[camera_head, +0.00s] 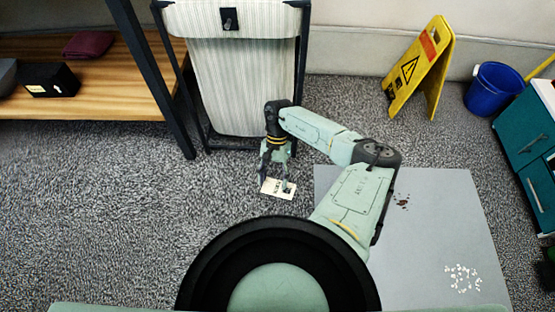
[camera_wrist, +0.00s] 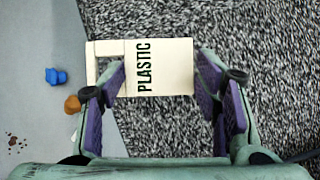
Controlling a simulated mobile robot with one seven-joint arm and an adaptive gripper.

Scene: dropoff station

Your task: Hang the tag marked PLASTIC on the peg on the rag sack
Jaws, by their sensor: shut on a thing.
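The cream tag marked PLASTIC (camera_wrist: 172,68) lies flat across my gripper's jaws, with a cut-out at its left end in the wrist view. My gripper (camera_wrist: 163,78) is shut on it, the left finger overlapping the tag near the cut-out and the right finger at its other end. In the head view the tag (camera_head: 270,186) shows just below my gripper (camera_head: 276,176), over the carpet. The rag sack (camera_head: 243,85) is a pale striped sack in a black frame behind my gripper. The peg (camera_head: 228,20) sits on a dark plate at the sack's upper front, well above the tag.
A wooden shelf (camera_head: 110,72) with a black box (camera_head: 48,80) stands left. A grey mat (camera_head: 440,225) with brown and white bits lies right. A blue object (camera_wrist: 56,76) and an orange one (camera_wrist: 72,105) lie on it. A yellow sign (camera_head: 418,68) and blue bucket (camera_head: 493,90) stand behind.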

